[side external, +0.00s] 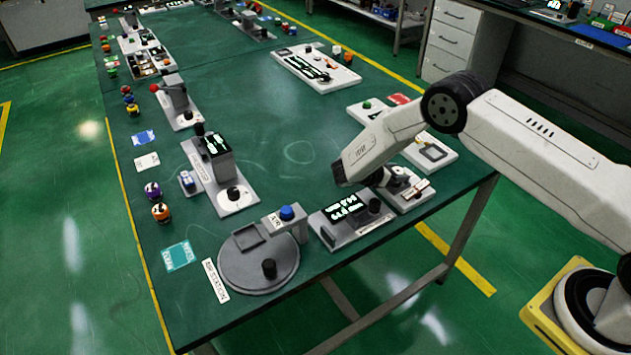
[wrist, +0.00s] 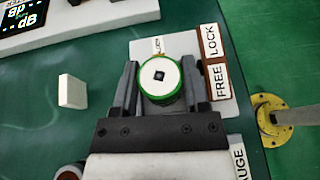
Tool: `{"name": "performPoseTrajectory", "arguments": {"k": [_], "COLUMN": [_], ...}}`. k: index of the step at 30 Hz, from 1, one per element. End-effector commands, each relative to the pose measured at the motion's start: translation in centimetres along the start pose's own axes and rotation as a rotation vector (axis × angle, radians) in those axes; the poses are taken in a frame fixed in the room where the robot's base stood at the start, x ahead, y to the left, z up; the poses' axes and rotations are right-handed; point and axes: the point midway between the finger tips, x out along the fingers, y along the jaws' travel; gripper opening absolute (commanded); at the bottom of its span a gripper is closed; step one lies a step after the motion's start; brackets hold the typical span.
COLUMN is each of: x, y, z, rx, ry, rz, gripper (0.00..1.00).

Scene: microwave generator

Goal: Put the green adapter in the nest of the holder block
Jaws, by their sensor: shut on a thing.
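The green adapter (wrist: 160,97) has a green rim and a white round face with a small dark square in the middle. In the wrist view it sits between the two dark fingers of my gripper (wrist: 160,88), which is shut on it. A white plate (wrist: 180,46) with FREE and LOCK labels lies under and beyond it, and seems to be the holder block. My gripper and the adapter hide the nest, so I cannot tell whether the adapter touches it. In the side external view my gripper (side external: 385,181) is mostly hidden by my arm, low over this small station (side external: 408,200).
A display unit (side external: 350,220) stands just left of the station. A plate with a frame (side external: 430,152) lies behind it. A grey round fixture (side external: 258,270) is at the table's front. A small white block (wrist: 72,92) stands left of my gripper. The table's middle is clear.

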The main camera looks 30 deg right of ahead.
Motion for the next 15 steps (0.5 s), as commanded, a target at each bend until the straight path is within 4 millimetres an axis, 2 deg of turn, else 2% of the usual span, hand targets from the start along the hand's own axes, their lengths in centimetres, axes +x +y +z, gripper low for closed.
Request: {"name": "performPoseTrajectory", "arguments": {"k": [15], "x": [0.25], "y": [0.03], "z": [-0.65], "rx": [0.001], "ry": [0.0], "rz": [0.001], "gripper": [0.0]}}
